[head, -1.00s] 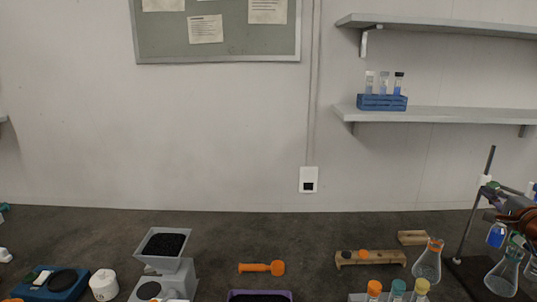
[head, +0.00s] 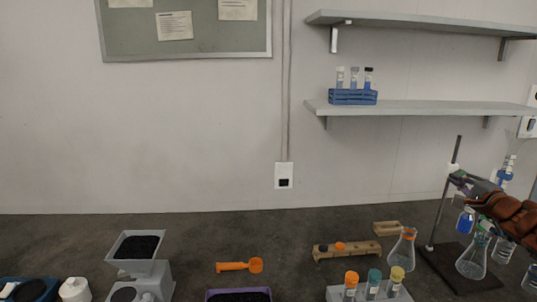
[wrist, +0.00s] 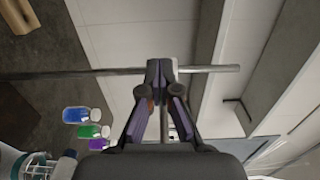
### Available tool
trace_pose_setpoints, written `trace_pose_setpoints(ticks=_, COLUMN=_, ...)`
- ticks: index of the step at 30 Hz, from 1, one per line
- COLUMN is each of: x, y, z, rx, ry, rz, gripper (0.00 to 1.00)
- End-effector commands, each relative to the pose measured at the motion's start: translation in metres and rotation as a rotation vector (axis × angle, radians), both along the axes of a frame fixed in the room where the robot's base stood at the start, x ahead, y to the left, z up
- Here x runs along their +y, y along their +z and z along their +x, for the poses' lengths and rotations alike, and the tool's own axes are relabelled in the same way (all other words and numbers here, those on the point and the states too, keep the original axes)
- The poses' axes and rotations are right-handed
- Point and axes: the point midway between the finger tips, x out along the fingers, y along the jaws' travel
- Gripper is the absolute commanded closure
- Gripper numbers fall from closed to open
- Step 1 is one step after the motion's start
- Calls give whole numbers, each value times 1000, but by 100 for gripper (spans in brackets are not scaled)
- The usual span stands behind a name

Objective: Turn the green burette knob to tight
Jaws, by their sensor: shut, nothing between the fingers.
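My gripper (head: 459,181) is at the right of the head view, beside the upright metal rod of the stand (head: 446,185). In the wrist view its fingers (wrist: 162,67) meet at the tips, shut with nothing held, and the rod runs across just at or behind them. A small green part (head: 460,173) shows right at the fingertips in the head view; I cannot tell whether it is the burette knob. The knob is not clearly visible in the wrist view. A clear tube with blue parts (head: 506,176) stands right of my gripper.
Flasks (head: 401,252) and (head: 473,262) stand around the stand's dark base (head: 455,270). Bottles with blue, green and purple contents (wrist: 88,130) show in the wrist view. Shelves (head: 420,107) are above.

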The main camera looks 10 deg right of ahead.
Motion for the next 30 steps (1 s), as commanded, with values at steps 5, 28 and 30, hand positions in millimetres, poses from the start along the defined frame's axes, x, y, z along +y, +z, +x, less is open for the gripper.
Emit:
trace_pose_setpoints(ticks=5, x=-1, y=0, z=-1, rx=-1, ry=-4, rz=0, gripper=100)
trace_pose_setpoints(ticks=28, x=3, y=1, z=0, rx=0, ry=-5, rz=-1, gripper=100)
trace_pose_setpoints(ticks=30, x=6, y=1, z=0, rx=0, ry=-4, rz=-2, gripper=100)
